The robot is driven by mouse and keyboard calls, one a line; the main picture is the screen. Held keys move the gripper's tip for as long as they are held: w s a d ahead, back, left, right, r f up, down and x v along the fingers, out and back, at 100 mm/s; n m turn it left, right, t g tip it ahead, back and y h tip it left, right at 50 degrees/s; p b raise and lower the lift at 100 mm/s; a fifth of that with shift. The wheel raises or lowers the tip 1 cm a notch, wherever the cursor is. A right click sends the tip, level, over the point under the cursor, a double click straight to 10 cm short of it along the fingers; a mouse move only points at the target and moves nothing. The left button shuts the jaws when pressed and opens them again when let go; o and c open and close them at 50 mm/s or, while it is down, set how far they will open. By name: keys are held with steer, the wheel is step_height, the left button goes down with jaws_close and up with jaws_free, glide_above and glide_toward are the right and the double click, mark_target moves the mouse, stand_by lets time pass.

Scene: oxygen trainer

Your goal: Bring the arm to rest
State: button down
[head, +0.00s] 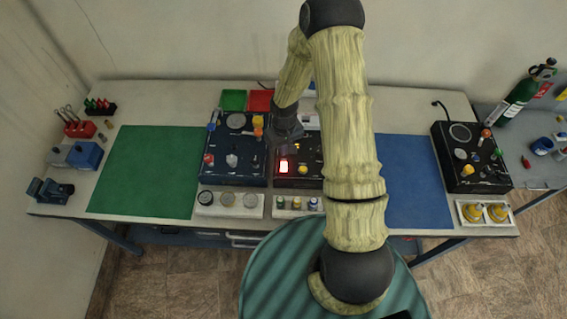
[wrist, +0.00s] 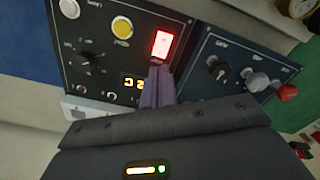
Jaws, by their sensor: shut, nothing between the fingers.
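My arm (head: 345,120) rises from my base at the front and bends over the middle of the table. My gripper shows in the wrist view (wrist: 158,85), shut and empty. Its fingertips are close to a lit red button (wrist: 162,44) on a black panel; I cannot tell whether they touch it. In the head view the lit red button (head: 283,167) glows just below my wrist, and the fingers are hard to make out. The black panel (wrist: 100,20) also carries a yellow button (wrist: 122,27), a dark knob and an orange digit display (wrist: 133,83), partly hidden by the fingers.
A dark blue panel (head: 225,175) with knobs stands just left. A green mat (head: 150,170) and a blue mat (head: 412,180) lie flat and clear. Another black box (head: 470,180) stands at right. Small trays line the front edge.

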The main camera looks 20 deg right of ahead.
steer(key=shift+r, duration=0.6)
steer(key=s+r+m+t+b, duration=0.2)
steer(key=s+r+b, duration=0.5)
steer(key=s+r, duration=0.7)
steer(key=shift+s+r+t, duration=0.2)
steer(key=shift+r+t, duration=0.1)
steer(key=shift+r, duration=0.25)
stand_by(0.9)
